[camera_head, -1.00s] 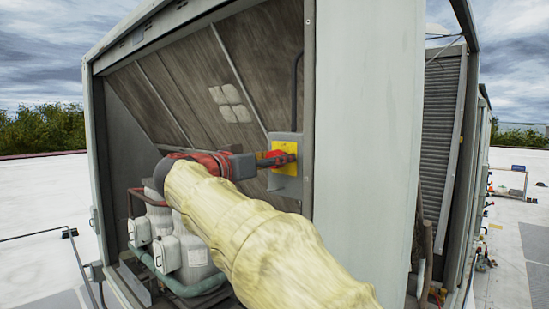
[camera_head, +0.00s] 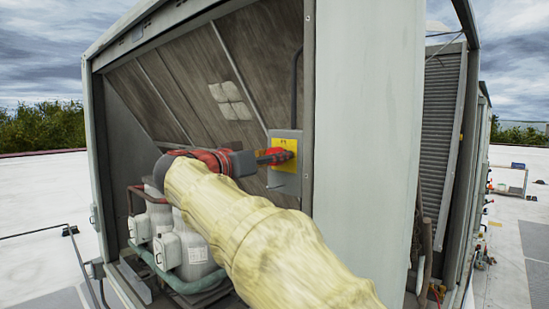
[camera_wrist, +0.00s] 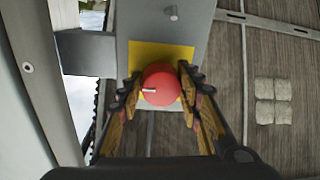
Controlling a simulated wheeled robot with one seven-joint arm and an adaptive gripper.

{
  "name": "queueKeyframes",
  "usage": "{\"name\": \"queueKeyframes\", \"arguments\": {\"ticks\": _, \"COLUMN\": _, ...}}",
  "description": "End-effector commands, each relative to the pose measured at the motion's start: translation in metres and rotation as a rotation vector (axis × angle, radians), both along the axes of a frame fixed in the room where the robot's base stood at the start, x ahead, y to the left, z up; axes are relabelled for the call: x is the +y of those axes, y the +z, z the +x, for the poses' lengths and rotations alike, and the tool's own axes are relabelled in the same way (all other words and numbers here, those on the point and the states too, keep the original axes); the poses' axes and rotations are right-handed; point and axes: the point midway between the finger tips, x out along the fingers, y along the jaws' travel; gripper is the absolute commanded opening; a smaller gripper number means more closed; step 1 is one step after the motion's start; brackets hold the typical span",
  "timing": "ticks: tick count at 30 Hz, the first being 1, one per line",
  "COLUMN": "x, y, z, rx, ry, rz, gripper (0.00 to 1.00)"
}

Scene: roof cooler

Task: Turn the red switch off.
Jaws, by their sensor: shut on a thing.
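The red switch (camera_wrist: 161,78) is a round red knob with a white mark pointing left in the wrist view. It sits on a yellow plate (camera_wrist: 143,54) on a grey box (camera_wrist: 195,20). My gripper (camera_wrist: 158,88) has one finger on each side of the knob and is shut on it. In the head view, the gripper (camera_head: 272,157) reaches the red switch (camera_head: 283,155) from the left, and the yellow plate (camera_head: 291,146) shows around it. The fingers partly hide the switch there, and its mark cannot be seen.
The grey box (camera_head: 284,185) is fixed inside the open cooler housing, beside a wide pale panel (camera_head: 368,110). Grey compressors (camera_head: 185,250) with pipes stand below my arm. Brown slanted panels (camera_head: 180,85) lie behind. The roof (camera_head: 40,200) at left is mostly clear.

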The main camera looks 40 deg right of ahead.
Motion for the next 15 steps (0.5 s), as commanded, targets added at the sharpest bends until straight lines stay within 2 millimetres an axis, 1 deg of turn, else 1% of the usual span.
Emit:
{"name": "queueKeyframes", "arguments": {"ticks": 8, "x": 0.0003, "y": -0.0002, "z": 0.0003, "rx": 0.049, "ry": 0.002, "rz": -0.005, "gripper": 0.1}}
{"name": "queueKeyframes", "arguments": {"ticks": 15, "x": 0.0004, "y": -0.0011, "z": 0.0004, "rx": 0.198, "ry": 0.002, "rz": -0.016, "gripper": 0.1}}
